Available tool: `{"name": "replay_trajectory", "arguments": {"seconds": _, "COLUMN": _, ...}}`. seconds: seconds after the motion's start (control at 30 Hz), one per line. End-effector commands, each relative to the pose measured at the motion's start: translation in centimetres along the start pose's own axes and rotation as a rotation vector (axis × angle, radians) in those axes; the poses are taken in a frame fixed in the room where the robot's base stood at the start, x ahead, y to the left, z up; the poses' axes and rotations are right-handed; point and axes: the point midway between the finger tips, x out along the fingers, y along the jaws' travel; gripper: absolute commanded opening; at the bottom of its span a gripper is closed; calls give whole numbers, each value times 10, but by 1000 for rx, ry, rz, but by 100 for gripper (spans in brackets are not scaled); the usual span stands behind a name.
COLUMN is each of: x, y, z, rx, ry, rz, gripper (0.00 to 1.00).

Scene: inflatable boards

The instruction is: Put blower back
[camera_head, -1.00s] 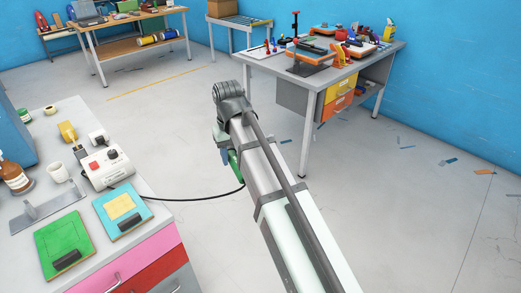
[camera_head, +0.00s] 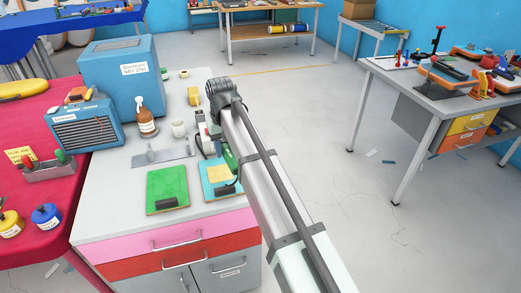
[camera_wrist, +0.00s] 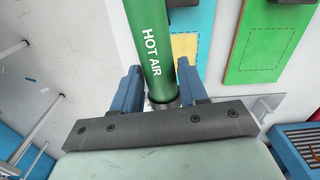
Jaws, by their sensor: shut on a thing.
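My gripper (camera_wrist: 160,88) is shut on the green hot-air blower (camera_wrist: 152,40), whose barrel reads "HOT AIR" in the wrist view. Its blue fingers stand on either side of the barrel. In the head view the blower (camera_head: 231,160) shows as a green piece beside my arm, which hides most of the gripper. A white control box (camera_head: 207,145) on the grey bench (camera_head: 118,200) is partly hidden behind my arm. A metal plate with an upright piece (camera_head: 163,156) lies left of it; I cannot tell whether it is the blower's rest.
A green board (camera_head: 167,188) and a blue board with a yellow patch (camera_head: 220,180) lie at the bench front. Open floor lies to the right.

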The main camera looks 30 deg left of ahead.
Motion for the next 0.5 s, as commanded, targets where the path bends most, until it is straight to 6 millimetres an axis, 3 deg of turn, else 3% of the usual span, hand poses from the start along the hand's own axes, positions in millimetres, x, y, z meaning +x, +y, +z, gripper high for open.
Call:
{"name": "replay_trajectory", "arguments": {"seconds": 0.03, "x": 0, "y": -19, "z": -16, "rx": -32, "ry": 0, "rz": 0, "gripper": 12}}
{"name": "replay_trajectory", "arguments": {"seconds": 0.3, "x": 4, "y": -104, "z": -74, "rx": -216, "ry": 0, "rz": 0, "gripper": 12}}
{"name": "replay_trajectory", "arguments": {"seconds": 0.5, "x": 6, "y": -152, "z": -135, "rx": -418, "ry": 1, "rz": 0, "gripper": 12}}
